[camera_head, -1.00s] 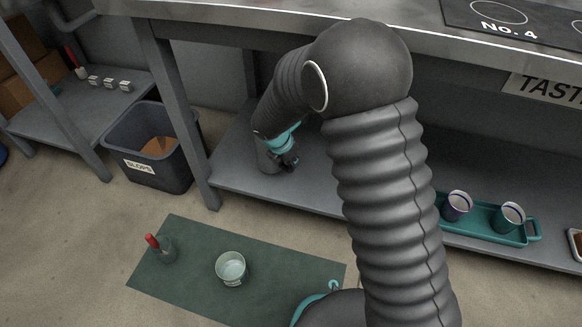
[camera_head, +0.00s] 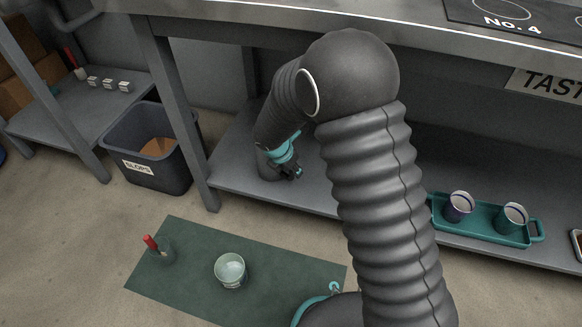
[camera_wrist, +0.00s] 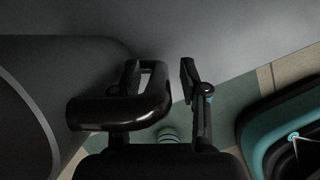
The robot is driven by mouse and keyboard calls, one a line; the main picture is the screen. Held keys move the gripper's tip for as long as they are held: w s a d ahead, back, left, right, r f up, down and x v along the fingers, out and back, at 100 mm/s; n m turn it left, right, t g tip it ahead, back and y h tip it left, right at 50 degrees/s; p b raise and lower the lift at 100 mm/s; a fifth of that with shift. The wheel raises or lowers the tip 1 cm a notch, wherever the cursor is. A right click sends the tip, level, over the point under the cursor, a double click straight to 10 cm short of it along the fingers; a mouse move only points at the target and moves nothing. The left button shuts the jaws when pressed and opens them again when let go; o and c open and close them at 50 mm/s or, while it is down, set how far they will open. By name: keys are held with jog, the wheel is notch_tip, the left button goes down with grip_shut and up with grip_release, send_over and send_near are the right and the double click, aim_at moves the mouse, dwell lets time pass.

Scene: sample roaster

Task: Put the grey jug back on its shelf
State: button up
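The grey jug (camera_head: 267,167) stands upright on the lower shelf (camera_head: 235,172) under the steel counter, near its left leg, partly hidden by my arm. In the wrist view the jug's grey body (camera_wrist: 35,110) fills the left side, and its glossy dark handle (camera_wrist: 105,115) reaches toward the fingers. My gripper (camera_head: 295,173) is at the jug's right side. In the wrist view my gripper (camera_wrist: 163,78) has its two fingers apart, with the handle's outer end near or between them. I cannot tell whether a finger touches it.
A teal tray (camera_head: 487,232) with two cups (camera_head: 459,206) is farther right on the shelf. A slops bin (camera_head: 150,160) stands left of the counter leg.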

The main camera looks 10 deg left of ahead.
jog(key=shift+s+r, duration=0.1)
jog(key=shift+r, duration=0.4)
jog(key=p+v, duration=0.3)
jog(key=v, duration=0.8)
jog(key=shift+s+a+r, duration=0.1)
jog(key=shift+s, duration=0.05)
